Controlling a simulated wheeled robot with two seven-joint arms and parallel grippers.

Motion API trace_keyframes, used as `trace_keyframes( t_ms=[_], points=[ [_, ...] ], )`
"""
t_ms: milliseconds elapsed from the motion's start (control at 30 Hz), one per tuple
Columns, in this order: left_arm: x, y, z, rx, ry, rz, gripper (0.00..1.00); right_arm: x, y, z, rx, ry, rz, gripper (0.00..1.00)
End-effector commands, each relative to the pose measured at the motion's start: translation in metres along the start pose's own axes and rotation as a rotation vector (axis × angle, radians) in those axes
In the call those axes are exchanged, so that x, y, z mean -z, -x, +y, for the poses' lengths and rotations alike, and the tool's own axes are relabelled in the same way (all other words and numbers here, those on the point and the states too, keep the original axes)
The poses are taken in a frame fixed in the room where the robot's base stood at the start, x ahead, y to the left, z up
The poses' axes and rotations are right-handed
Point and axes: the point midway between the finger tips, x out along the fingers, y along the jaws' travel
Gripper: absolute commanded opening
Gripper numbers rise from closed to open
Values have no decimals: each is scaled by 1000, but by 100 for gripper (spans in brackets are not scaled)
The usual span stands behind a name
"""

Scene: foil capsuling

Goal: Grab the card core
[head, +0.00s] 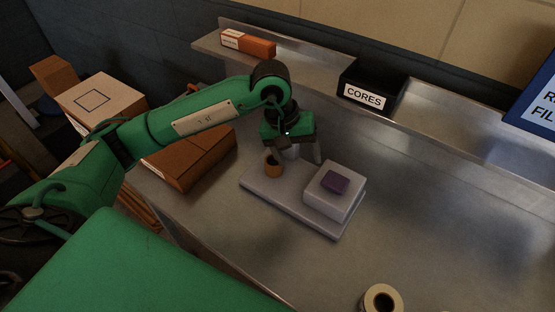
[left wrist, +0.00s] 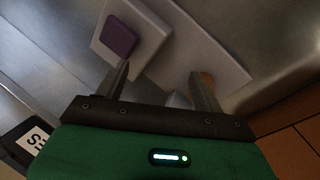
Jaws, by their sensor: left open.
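A short brown cardboard tube, which looks like the card core (head: 273,168), stands at the left end of a pale grey base plate (head: 283,205) on the metal bench. In the left wrist view the core (left wrist: 208,84) is partly hidden behind one finger. My left gripper (head: 297,157) is open above the plate, pointing down; the left wrist view shows its two fingers apart (left wrist: 160,72). One finger is close to the core, but I cannot tell if they touch. A pale upright piece (left wrist: 178,100) shows between the fingers, mostly hidden. My right gripper is not in view.
A white block (head: 328,208) with a purple pad (head: 335,182) sits on the plate's right end. A black bin labelled CORES (head: 365,88) stands at the back shelf. A tape-like roll (head: 383,299) lies at the front. Cardboard boxes (head: 195,160) are at left; the bench's right is clear.

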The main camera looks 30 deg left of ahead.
Motion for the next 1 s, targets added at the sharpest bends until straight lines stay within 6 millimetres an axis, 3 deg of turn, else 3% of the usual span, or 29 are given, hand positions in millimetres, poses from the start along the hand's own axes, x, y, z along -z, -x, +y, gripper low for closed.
trace_keyframes(
  t_ms=[100, 300, 467, 700, 1000],
  points=[
    [27, 20, -34, 179, -50, 87, 69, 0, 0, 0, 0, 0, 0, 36],
    [42, 33, -58, 305, -74, 131, 69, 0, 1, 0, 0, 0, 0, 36],
    [44, 13, -65, 310, -74, 127, 69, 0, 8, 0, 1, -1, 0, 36],
    [50, -29, -78, 307, -74, 126, 69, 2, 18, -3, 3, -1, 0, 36],
    [53, -49, -85, 306, -74, 129, 69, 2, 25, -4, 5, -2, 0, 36]
  ],
)
